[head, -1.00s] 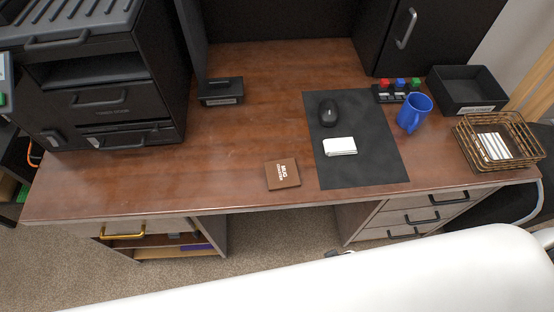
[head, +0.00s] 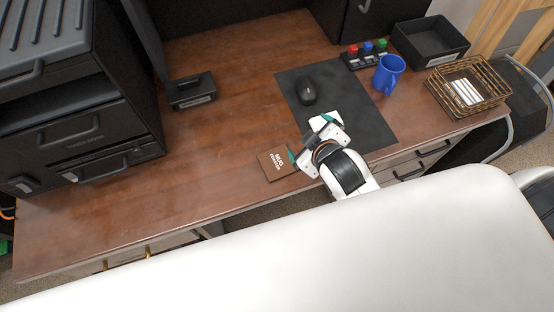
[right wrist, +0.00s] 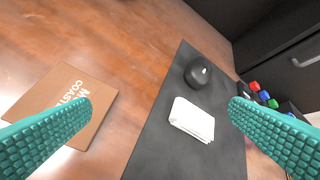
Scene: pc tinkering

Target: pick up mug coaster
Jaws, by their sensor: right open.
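The brown mug coaster (head: 275,165), with white lettering, lies flat on the wooden desk, left of the dark desk mat. My right gripper (head: 308,139) is open above the front of the desk, with one finger near the coaster's right side and the other near the white item on the mat. In the right wrist view the coaster (right wrist: 62,97) lies at the left, partly hidden behind the left teal finger. Nothing is between the fingers of my right gripper (right wrist: 160,130). My left gripper is not in view.
A wire basket (head: 468,85) and black tray (head: 430,42) stand at the right. The desk left of the coaster is clear.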

